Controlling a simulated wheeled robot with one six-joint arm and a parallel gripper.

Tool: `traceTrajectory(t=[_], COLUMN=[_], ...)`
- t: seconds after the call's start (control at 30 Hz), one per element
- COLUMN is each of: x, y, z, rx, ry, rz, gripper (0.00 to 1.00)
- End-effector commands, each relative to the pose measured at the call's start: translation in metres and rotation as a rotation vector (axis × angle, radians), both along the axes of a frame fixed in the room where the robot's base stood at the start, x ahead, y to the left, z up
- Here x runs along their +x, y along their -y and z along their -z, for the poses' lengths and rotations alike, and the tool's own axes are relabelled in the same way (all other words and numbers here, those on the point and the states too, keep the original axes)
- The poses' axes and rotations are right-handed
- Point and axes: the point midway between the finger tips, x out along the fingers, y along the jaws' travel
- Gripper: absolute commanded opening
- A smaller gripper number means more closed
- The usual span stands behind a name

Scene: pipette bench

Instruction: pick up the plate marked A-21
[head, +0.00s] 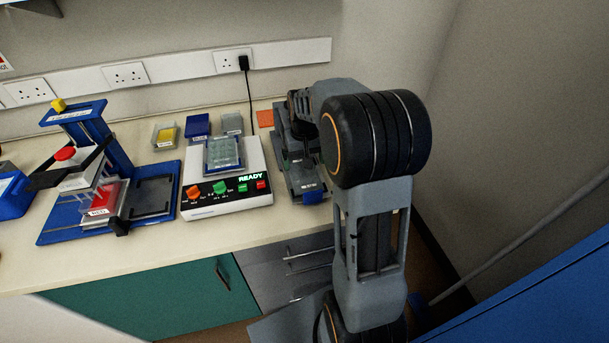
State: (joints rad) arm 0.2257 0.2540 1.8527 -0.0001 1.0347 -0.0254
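A clear well plate (224,151) sits on top of the white instrument (226,197), whose panel reads READY. No A-21 mark can be read on it at this size. Small labelled boxes stand behind it: one with yellow contents (165,135), a blue one (198,126) and a grey one (232,123). My arm reaches from the lower right up and back over the bench, right of the white instrument. Its far end, around the dark grey equipment, is mostly hidden, and I cannot make out the gripper fingers.
A blue press-like stand (54,228) with a red block (102,198) is at the left. An orange square (265,118) lies behind. The front bench strip (150,258) is clear.

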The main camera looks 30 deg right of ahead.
Motion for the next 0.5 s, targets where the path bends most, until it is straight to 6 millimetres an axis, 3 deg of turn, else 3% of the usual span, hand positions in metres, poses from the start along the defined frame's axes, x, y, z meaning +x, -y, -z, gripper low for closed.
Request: traceTrajectory(t=[0.5], x=[-0.001], y=[0.000], z=[0.051], rx=[0.000], ry=[-0.001], rz=[0.000], gripper=[1.00])
